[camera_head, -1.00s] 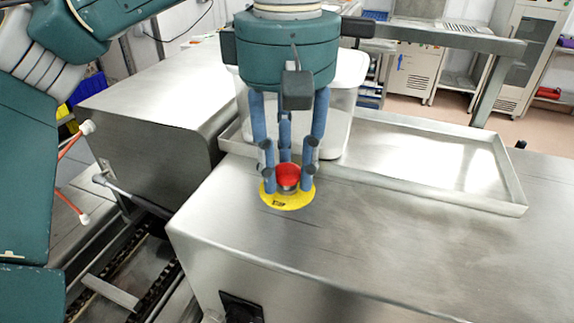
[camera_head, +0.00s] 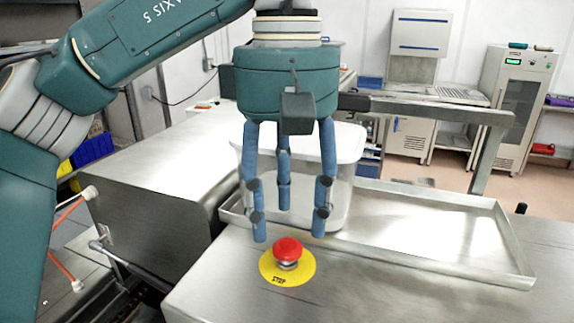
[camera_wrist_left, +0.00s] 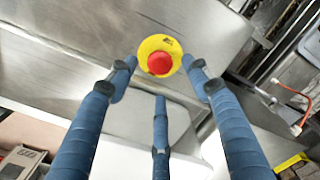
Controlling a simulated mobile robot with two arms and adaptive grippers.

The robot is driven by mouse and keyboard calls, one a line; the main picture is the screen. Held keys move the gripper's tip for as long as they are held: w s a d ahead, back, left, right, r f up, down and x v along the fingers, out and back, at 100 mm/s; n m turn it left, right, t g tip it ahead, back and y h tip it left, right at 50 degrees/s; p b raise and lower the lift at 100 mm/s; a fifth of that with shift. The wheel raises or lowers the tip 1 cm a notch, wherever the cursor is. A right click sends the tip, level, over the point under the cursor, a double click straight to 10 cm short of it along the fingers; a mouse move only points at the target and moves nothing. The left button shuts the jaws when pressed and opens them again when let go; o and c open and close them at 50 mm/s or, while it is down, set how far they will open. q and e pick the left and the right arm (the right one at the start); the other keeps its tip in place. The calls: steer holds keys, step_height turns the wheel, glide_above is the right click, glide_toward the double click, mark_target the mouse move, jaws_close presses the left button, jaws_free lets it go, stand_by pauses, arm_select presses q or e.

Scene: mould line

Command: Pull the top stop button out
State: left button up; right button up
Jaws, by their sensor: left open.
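The red stop button (camera_head: 288,251) has a mushroom head on a short metal neck. It stands in a round yellow plate (camera_head: 296,273) marked STOP, on top of a steel machine housing. My left gripper (camera_head: 288,222) has three blue fingers, which are spread open and empty. It hangs above and slightly behind the button, with the fingertips clear of it. In the left wrist view the red button (camera_wrist_left: 159,63) and yellow plate (camera_wrist_left: 149,44) lie beyond the open fingers. My right gripper is not in view.
A steel tray (camera_head: 430,258) lies on the housing behind and to the right. A whitish translucent bin (camera_head: 342,185) stands in it, behind my fingers. Another steel housing (camera_head: 160,165) stands to the left, across a gap. The housing top right of the button is clear.

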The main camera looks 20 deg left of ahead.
mark_target(287, 245)
arm_select(q)
step_height(287, 245, up, 7)
steer(key=shift+r, duration=0.2)
steer(key=shift+s, duration=0.15)
stand_by(0.4)
